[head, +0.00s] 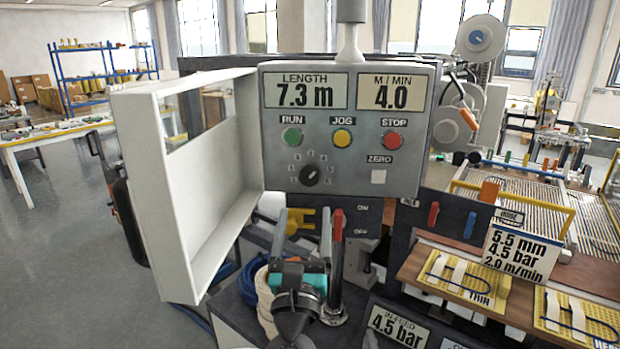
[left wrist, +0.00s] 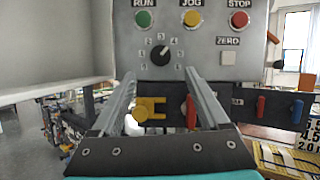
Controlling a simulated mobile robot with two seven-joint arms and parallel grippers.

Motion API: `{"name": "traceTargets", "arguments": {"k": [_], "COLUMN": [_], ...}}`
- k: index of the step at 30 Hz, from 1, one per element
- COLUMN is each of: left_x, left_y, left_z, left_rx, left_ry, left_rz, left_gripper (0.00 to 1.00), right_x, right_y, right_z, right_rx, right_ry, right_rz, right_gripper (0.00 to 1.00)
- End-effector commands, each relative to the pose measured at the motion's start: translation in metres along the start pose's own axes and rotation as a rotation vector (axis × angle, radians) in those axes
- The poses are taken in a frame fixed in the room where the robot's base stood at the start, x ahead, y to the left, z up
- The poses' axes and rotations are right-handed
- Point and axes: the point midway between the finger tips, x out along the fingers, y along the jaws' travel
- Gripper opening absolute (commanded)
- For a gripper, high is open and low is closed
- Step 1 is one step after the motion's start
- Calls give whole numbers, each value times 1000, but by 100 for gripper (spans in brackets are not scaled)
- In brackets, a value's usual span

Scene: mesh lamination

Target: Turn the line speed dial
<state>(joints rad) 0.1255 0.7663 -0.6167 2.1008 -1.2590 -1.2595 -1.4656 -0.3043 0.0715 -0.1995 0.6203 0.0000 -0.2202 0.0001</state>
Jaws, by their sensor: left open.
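The line speed dial (head: 311,175) is a black round knob with numbers around it, low on the grey control panel (head: 230,110). In the left wrist view the dial (left wrist: 160,55) has its white mark pointing up and to the right. The M/MIN display (head: 397,92) reads 4.0. My left gripper (head: 302,222) is open and empty, below the dial in the head view. In the left wrist view its fingers (left wrist: 160,80) point toward the panel, with the dial just above and between their tips. They appear apart from it. My right gripper is not in view.
Above the dial are the green RUN (head: 292,136), yellow JOG (head: 342,138) and red STOP (head: 392,141) buttons. A white ZERO button (head: 378,177) is to its right. An open white cover (head: 165,190) stands left. Yellow (head: 297,220) and red handles are below.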

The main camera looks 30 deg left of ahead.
Motion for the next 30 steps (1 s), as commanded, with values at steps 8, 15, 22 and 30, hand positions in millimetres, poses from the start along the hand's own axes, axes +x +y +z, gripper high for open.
{"name": "traceTargets", "arguments": {"k": [8,15,22,30], "left_x": [57,85,92,92], "left_y": [0,0,0,0], "left_z": [2,0,-1,-1], "left_rx": [1,0,-1,-1], "left_ry": [-2,1,3,3], "left_rz": [2,1,0,0], "left_gripper": [78,78,78,68], "right_x": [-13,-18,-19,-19], "right_y": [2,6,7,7], "right_z": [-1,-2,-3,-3], "right_rx": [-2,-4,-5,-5], "right_ry": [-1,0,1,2], "right_rz": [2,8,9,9], "right_gripper": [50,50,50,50]}}
